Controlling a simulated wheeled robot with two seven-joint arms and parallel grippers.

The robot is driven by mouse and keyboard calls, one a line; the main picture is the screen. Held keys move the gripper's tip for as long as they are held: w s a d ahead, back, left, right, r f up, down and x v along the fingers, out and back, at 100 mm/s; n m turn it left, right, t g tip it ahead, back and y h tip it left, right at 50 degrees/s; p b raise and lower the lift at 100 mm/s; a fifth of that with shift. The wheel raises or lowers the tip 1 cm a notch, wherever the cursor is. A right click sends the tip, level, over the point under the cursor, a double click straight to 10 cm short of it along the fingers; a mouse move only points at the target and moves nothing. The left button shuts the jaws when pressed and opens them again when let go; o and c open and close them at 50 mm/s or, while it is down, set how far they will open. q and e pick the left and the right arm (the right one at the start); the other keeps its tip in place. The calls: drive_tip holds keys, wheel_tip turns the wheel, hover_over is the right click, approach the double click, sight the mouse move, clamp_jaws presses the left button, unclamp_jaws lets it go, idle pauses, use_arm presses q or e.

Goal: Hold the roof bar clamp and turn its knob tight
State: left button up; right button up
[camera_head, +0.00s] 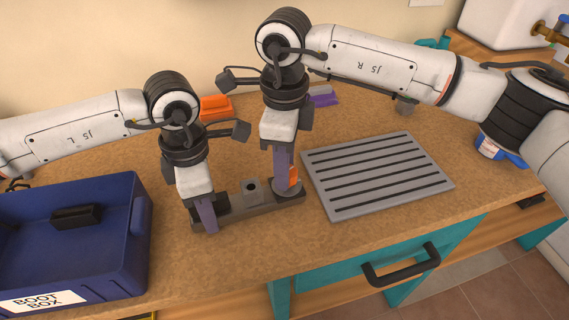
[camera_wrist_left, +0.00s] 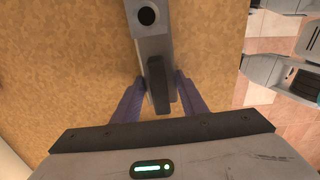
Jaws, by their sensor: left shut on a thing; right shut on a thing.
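The roof bar clamp is a dark grey bar (camera_head: 234,212) lying on the workbench, with a raised grey block with a round hole (camera_head: 252,190) near its middle. My left gripper (camera_head: 205,213) is shut on the clamp's left end; in the left wrist view its purple fingers (camera_wrist_left: 158,97) stand either side of the clamp's dark upright end (camera_wrist_left: 158,75). My right gripper (camera_head: 285,175) points down over the right end, shut on the orange knob (camera_head: 293,176), which is mostly hidden by the fingers. A round grey disc (camera_head: 289,190) shows beneath it.
A blue boot box (camera_head: 128,240) stands left of the clamp, and a slotted grey plate (camera_head: 377,174) lies to its right. An orange thing (camera_head: 216,106) and a purple thing (camera_head: 323,97) sit behind my arms. A black drawer handle (camera_head: 402,266) juts out below the bench edge.

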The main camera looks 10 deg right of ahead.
idle(0.3)
drive_tip(key=o, duration=1.1)
drive_tip(key=shift+c, duration=0.2)
drive_tip(key=shift+r, duration=0.1)
wheel_tip(320, 180, up, 12)
